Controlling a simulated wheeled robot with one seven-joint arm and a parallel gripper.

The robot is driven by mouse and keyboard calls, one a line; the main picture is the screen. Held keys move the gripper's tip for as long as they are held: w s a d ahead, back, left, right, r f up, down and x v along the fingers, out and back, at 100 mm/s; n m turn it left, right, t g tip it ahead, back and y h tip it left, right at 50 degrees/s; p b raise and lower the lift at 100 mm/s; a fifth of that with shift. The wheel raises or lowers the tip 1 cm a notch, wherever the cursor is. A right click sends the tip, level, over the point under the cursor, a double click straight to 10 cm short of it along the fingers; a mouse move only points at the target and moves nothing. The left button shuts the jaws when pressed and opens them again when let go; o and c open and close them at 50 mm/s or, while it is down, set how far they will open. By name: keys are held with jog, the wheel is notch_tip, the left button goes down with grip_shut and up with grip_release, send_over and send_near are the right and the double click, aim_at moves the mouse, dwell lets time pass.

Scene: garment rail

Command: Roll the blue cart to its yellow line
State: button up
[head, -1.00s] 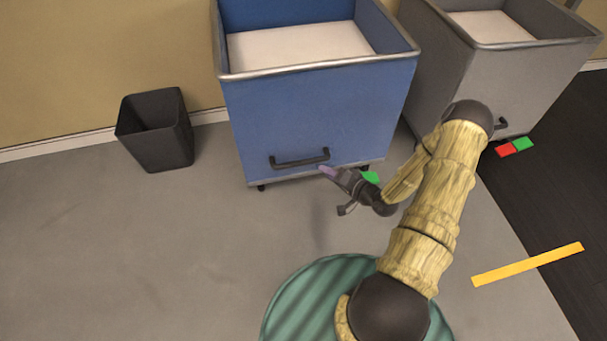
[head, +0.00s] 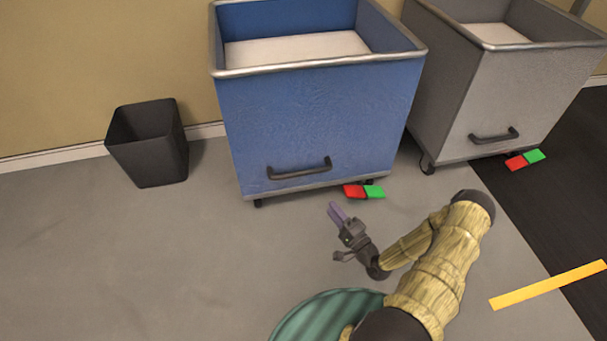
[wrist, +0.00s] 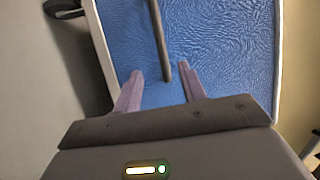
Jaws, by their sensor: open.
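The blue cart (head: 315,120) stands near the wall, open-topped with a pale inside floor. Its dark handle (head: 299,170) is low on the front panel. A red pedal (head: 354,191) and a green pedal (head: 374,191) sit at its lower front edge. The yellow line (head: 550,285) lies on the floor at the lower right, away from the cart. My gripper (head: 338,211) is open and empty, in front of the cart and apart from the handle. In the wrist view, the handle (wrist: 160,40) appears between and beyond the purple fingers, before the blue panel.
A grey cart (head: 480,95) stands close on the right, with its own red and green pedals (head: 525,159). A black bin (head: 150,145) stands by the wall on the left. Open grey floor lies in front; dark flooring (head: 545,210) is at right.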

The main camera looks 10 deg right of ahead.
aim_at(303, 173)
jog(key=b+x, duration=0.6)
jog(key=x, duration=1)
jog(key=shift+w+f+b, duration=0.15)
jog(key=shift+b, duration=0.25)
jog(key=shift+w+a+r, duration=0.2)
jog(key=shift+w+r, duration=0.05)
jog(key=shift+w, duration=0.1)
grip_shut()
